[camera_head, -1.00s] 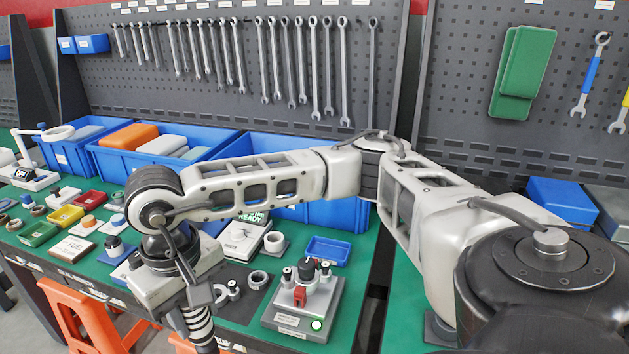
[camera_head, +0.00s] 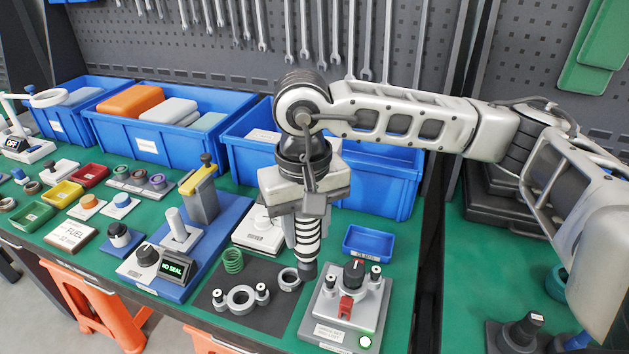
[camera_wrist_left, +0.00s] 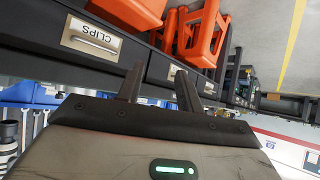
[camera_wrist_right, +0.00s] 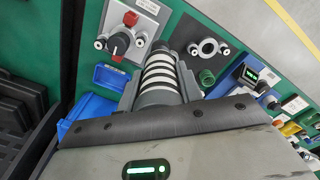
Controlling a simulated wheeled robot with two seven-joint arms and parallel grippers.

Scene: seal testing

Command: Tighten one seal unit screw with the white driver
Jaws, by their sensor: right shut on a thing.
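My right gripper (camera_head: 310,196) is shut on the white driver (camera_head: 307,238), which has black and white bands and points down. The driver also shows between the fingers in the right wrist view (camera_wrist_right: 160,80). Its dark lower end is close beside a grey ring (camera_head: 289,279) on the dark mat; I cannot tell if they touch. A grey flange with two small upright screw posts (camera_head: 240,299), apparently the seal unit, lies left of the driver. It also shows in the right wrist view (camera_wrist_right: 208,48). My left gripper (camera_wrist_left: 158,92) is open and empty, away from the bench top.
A grey unit with a black knob and red part (camera_head: 350,298) stands right of the driver. A green spring (camera_head: 233,261) lies on the mat (camera_head: 270,325). A blue station (camera_head: 222,230) has a display reading NO SEAL. A small blue tray (camera_head: 368,243) and large blue bins stand behind.

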